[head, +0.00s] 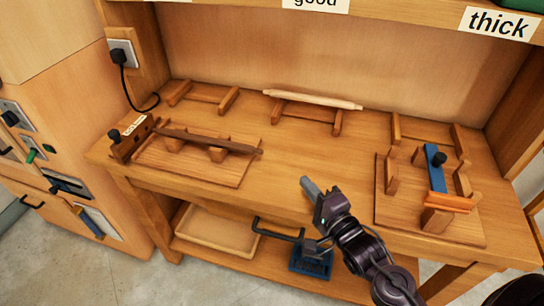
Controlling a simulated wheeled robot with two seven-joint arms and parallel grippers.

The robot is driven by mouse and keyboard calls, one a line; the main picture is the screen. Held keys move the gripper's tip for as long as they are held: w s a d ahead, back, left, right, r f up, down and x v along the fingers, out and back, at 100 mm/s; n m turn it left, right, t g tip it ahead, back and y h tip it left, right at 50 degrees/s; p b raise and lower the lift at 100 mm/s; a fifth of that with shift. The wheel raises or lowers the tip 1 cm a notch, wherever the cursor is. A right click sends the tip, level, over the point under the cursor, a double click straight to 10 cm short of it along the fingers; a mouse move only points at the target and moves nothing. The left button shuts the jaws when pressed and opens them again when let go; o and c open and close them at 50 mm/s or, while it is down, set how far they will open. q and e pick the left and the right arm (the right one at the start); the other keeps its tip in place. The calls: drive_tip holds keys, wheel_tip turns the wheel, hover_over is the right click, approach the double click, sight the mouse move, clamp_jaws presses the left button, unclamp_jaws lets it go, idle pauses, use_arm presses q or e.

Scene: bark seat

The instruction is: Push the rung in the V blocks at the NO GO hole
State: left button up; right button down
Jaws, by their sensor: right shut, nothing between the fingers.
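A dark brown rung (232,145) lies across the V blocks (217,154) on a wooden board (190,172) at the left of the bench. Its left end is close to an upright brown gauge block (127,143) with a small white label (134,125), too small to read surely. I cannot tell whether the rung's end is in a hole there. My right gripper (307,186) is shut and empty, over the front middle of the bench, to the right of the rung's free end and apart from it. My left gripper is not in view.
A pale rung (312,99) rests on a rack (306,115) at the back. Empty racks stand back left (202,95) and back right (425,132). A fixture with a blue bar (435,168) stands right. The bench middle is clear. A tray (215,230) sits below.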

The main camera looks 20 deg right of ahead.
drive_tip(key=w, duration=0.3)
drive_tip(key=w+a, duration=0.1)
drive_tip(key=w, duration=0.5)
drive_tip(key=shift+w+a+r, duration=0.1)
drive_tip(key=shift+w+a, duration=0.25)
drive_tip(key=shift+a, duration=0.05)
drive_tip(key=w+a, duration=0.1)
drive_tip(key=a, duration=0.1)
drive_tip(key=shift+w+a+p, duration=0.35)
drive_tip(key=shift+a, duration=0.05)
drive_tip(key=shift+w+a, duration=0.15)
drive_tip(key=shift+a, duration=0.15)
